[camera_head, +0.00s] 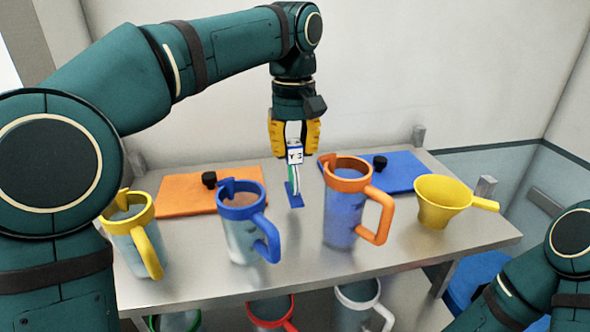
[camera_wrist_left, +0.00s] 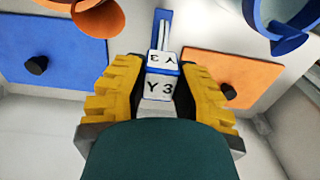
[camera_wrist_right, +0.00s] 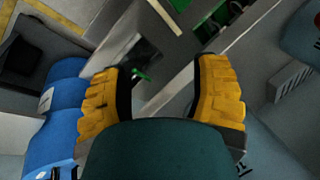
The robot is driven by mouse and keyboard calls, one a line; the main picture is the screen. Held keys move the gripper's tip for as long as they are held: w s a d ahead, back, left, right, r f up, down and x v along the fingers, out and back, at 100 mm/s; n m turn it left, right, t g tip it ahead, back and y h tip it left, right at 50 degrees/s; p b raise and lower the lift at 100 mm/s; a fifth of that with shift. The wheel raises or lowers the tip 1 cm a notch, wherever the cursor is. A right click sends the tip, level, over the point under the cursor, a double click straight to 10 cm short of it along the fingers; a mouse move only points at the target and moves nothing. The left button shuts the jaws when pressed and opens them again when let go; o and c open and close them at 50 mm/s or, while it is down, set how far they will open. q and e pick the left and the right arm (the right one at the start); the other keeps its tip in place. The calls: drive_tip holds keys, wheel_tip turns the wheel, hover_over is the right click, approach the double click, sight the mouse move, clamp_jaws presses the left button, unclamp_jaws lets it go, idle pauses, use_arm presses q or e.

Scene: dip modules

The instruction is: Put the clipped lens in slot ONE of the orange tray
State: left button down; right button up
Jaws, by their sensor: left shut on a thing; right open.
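My left gripper (camera_head: 296,150) is shut on a white and blue module (camera_head: 294,157) marked Y 3. Its thin stem hangs down to a blue foot above or at the table; I cannot tell whether it touches. The label (camera_wrist_left: 160,86) also shows between the fingers in the left wrist view. No lens is recognisable. A flat orange panel (camera_head: 178,195) with a black knob lies at the back left; no slots or slot numbers show on it. My right gripper (camera_wrist_right: 160,68) is open and empty in the right wrist view, away from the table top.
A yellow-rimmed jug (camera_head: 132,240), blue-rimmed jug (camera_head: 240,235) and orange-rimmed jug (camera_head: 342,220) stand along the front of the metal table (camera_head: 305,262). A yellow funnel (camera_head: 440,205) is at right. A blue panel (camera_head: 405,165) lies behind. More jugs stand on a lower shelf.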

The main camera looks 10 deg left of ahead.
sight(294, 164)
use_arm(q)
drive_tip(key=shift+f+b, duration=0.35)
drive_tip(key=shift+f, duration=1.55)
drive_tip(key=c, duration=1.1)
unclamp_jaws()
drive_tip(key=shift+f, duration=0.15)
drive_tip(key=shift+c, duration=0.2)
drive_tip(key=shift+o, duration=1.4)
